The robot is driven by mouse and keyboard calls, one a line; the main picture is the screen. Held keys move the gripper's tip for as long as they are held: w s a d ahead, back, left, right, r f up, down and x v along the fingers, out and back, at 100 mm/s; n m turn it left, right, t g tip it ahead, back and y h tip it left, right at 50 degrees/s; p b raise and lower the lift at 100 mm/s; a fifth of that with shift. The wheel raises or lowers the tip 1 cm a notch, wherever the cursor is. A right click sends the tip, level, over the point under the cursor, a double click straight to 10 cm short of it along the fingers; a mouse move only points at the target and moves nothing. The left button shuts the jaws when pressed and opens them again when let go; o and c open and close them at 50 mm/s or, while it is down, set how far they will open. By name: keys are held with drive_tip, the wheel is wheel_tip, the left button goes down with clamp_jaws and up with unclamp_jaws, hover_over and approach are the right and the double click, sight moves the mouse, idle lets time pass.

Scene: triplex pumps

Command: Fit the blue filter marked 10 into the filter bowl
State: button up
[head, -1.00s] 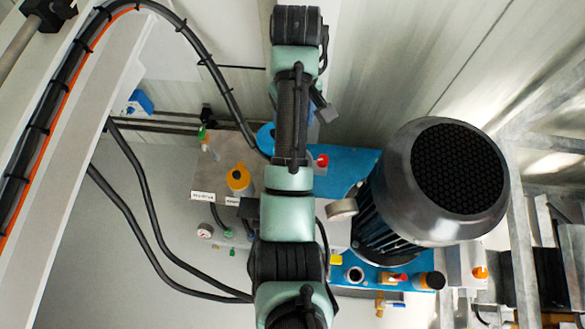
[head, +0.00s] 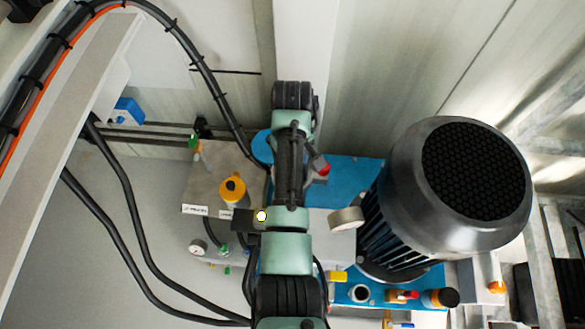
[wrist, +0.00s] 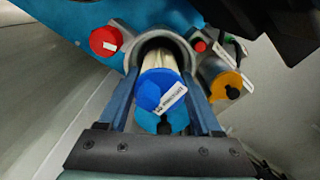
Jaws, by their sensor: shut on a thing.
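In the wrist view, the blue filter (wrist: 163,88) has a blue cap with a white tag. Its print is too small to read. My gripper (wrist: 161,76) has one finger on each side of the filter and is shut on it. The filter's pale body runs into the mouth of a round grey housing, the filter bowl (wrist: 119,58). How deep it sits is hidden by the cap. A lighter blue part with a dark centre shows just below the cap, between the fingers. In the head view, my arm hides the gripper, filter and bowl.
A red cap (wrist: 105,41) lies left of the bowl mouth and a yellow-capped cylinder (wrist: 228,85) right of it. In the head view, a large dark motor (head: 440,190) stands right of my arm on the blue pump base (head: 352,172).

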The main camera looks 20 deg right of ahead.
drive_tip(key=shift+f+b, duration=0.45)
drive_tip(key=shift+f, duration=1.25)
drive_tip(key=shift+f, duration=0.6)
drive_tip(key=o, duration=1.2)
